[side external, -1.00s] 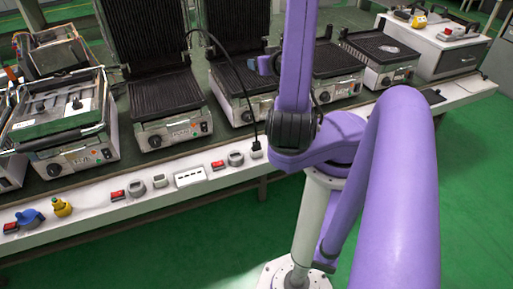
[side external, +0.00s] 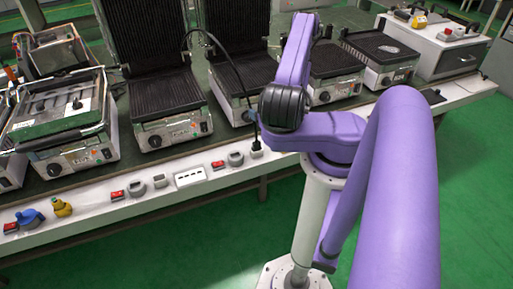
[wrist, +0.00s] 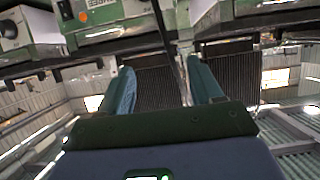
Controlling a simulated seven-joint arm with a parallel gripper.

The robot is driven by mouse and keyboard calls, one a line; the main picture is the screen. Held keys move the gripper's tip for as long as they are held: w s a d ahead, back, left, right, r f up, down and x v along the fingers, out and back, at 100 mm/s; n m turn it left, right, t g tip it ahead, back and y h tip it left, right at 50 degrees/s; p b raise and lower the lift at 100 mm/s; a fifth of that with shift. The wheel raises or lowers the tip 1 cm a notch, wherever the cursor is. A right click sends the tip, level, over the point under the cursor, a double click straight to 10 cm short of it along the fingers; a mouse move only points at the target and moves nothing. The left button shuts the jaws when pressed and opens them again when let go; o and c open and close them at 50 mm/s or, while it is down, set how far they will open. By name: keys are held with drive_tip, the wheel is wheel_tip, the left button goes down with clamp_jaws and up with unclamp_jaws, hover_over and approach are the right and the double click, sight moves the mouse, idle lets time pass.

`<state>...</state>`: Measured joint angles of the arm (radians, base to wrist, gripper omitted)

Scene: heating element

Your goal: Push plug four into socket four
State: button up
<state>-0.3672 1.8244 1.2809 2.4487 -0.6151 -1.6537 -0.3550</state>
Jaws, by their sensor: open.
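A black plug (side external: 256,145) stands upright at a small white socket (side external: 257,154) on the bench's front ledge. I cannot tell how deep it sits or read any number on it. Its black cable (side external: 228,62) arches up and back to a grill. My gripper (wrist: 162,66) is open in the wrist view, with its two teal fingers apart. A dark cable (wrist: 164,28) runs through the view between the fingers, and no plug shows there.
The front ledge carries a white multi-outlet strip (side external: 190,177), a red switch (side external: 217,165), a grey round socket (side external: 236,159), a blue plug (side external: 30,217) and a yellow plug (side external: 62,208).

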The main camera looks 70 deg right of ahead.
approach(258, 143)
drive_tip(key=x, duration=0.5)
drive_tip(key=shift+w+r, duration=0.1)
drive_tip(key=shift+w, duration=0.1)
drive_tip(key=shift+w+d+f, duration=0.25)
drive_tip(key=shift+f, duration=0.15)
drive_tip(key=shift+x, duration=3.3)
drive_tip(key=c, duration=1.1)
